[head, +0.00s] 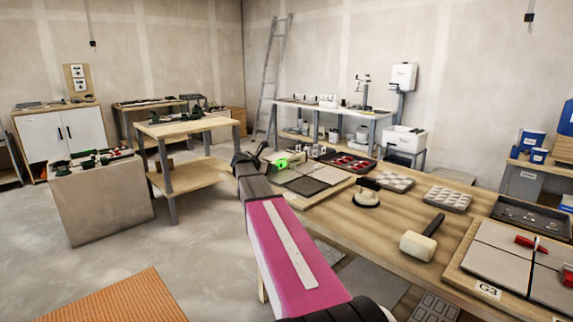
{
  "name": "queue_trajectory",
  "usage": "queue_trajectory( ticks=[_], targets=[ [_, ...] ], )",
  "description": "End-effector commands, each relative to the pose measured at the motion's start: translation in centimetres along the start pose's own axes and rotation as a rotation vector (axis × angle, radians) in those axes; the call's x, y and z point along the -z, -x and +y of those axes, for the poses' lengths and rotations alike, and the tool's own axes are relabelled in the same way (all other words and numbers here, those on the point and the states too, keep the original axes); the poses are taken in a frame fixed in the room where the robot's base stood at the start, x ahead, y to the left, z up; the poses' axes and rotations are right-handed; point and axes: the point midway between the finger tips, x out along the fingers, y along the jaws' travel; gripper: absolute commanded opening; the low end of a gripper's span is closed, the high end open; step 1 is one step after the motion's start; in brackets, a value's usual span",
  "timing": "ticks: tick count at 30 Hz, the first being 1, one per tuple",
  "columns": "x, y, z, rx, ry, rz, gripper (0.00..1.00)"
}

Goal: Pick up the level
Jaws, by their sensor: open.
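My gripper (257,156) is at the far end of my outstretched magenta arm, near the far left corner of the wooden workbench (325,222). It is small and dark here; its jaws look apart and nothing shows between them. My arm hides part of the bench's left edge.
The bench holds a mallet (417,243), a suction cup (367,197), spacer trays (447,198), a dark tray of red parts (347,163) and a G3 tile panel (495,262). A wooden table (187,125) stands left. Floor between is free.

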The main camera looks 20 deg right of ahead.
Motion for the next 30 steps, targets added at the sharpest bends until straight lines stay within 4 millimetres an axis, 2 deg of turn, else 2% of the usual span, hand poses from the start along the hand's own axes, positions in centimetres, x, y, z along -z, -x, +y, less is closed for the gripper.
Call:
queue_trajectory(
  ticks=[2, 6, 7, 20, 26, 30],
  targets=[
    [0.0, 0.0, 0.0, 0.000, 0.000, 0.000, 0.53],
    [0.0, 0.0, 0.0, 0.000, 0.000, 0.000, 0.08],
    [0.0, 0.1, 0.0, 0.000, 0.000, 0.000, 0.00],
    [-0.4, 0.2, 0.0, 0.000, -0.001, -0.001, 0.00],
    [-2.0, 0.9, 0.0, 0.001, -0.001, -0.002, 0.00],
    [-4.0, 1.7, 0.0, 0.000, -0.003, -0.002, 0.00]
  ],
)
